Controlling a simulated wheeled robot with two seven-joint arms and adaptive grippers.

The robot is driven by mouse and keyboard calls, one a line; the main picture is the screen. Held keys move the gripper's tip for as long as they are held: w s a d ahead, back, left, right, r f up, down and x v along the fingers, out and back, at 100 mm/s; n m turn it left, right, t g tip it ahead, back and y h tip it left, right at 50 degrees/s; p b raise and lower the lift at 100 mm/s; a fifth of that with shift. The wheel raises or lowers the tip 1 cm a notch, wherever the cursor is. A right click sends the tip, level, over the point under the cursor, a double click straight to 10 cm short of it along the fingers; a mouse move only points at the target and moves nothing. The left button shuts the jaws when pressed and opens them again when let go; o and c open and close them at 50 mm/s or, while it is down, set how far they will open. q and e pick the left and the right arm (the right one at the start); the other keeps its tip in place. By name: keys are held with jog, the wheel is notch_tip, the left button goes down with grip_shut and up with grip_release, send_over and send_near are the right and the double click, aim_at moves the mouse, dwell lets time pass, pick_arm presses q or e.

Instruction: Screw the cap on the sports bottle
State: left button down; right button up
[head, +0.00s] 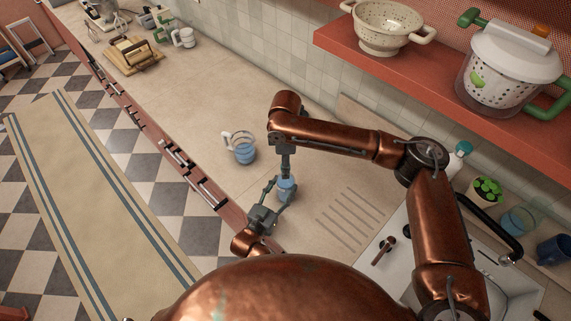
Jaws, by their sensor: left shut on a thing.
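A small blue thing, which looks like the sports bottle (286,190), is upright at the front of the counter. My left gripper (281,190) comes from below in the picture, with its fingers around the bottle's sides, shut on it. My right arm comes in from the right and bends down, so that my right gripper (286,168) is directly above the bottle. Its fingertips are too small and covered to show whether they are open or shut. The cap cannot be made out; the top of the bottle is hidden by my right gripper.
A sink (400,262) with a black tap (492,228) is at the right. A red shelf (440,85) holds a colander (383,27) and a salad spinner (508,65).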

pick_arm(q)
jog(key=shift+s+f, duration=0.1)
jog(key=shift+f, duration=0.3)
pick_arm(e)
jog(key=shift+r, duration=0.1)
notch_tip(320, 180, up, 12)
dwell(0.3)
pick_arm(q)
jog(key=c, duration=1.3)
grip_release()
jog(key=o, duration=0.4)
jog(key=shift+r, duration=0.15)
jog(key=shift+c, duration=0.2)
jog(key=shift+o, duration=0.6)
jog(key=shift+r, duration=0.1)
